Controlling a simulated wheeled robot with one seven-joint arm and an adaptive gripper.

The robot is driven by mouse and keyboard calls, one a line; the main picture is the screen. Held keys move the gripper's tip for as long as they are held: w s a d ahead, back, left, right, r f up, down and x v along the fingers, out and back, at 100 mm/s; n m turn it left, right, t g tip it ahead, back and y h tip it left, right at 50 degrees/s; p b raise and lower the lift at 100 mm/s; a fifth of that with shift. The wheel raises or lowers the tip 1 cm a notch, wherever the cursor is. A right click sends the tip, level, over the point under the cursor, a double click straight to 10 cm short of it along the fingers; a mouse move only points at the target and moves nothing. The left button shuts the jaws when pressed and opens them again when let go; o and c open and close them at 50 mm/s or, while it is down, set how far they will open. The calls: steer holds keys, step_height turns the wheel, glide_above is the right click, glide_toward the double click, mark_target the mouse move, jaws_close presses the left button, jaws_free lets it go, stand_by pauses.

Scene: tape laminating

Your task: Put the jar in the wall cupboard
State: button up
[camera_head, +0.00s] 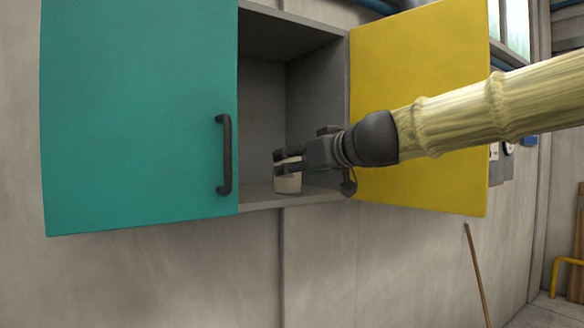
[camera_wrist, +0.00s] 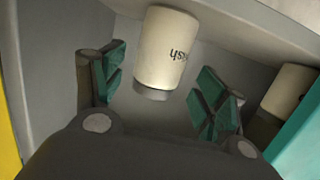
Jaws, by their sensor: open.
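A white jar (camera_head: 288,184) stands on the floor of the grey wall cupboard (camera_head: 265,105), just inside its open half. My gripper (camera_head: 289,160) reaches in from the right with its fingers at the jar's upper part. In the wrist view, the jar (camera_wrist: 168,45) has dark lettering and a darker grey end, and lies between and beyond the green-padded fingertips of my gripper (camera_wrist: 160,88). The fingers are spread, with a gap on each side of the jar. In the head view the fingers hide the jar's top.
The teal door (camera_head: 140,115) covers the cupboard's left half, its dark handle (camera_head: 225,154) near the opening. The yellow door (camera_head: 420,70) stands open at right, behind my arm. A second pale container (camera_wrist: 290,90) shows in the wrist view beside the teal door.

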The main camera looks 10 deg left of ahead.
steer(key=v, duration=0.7)
steer(key=shift+s+d+b, duration=0.15)
steer(key=shift+s+b, duration=0.05)
steer(key=shift+b, duration=0.15)
steer(key=shift+r, duration=0.1)
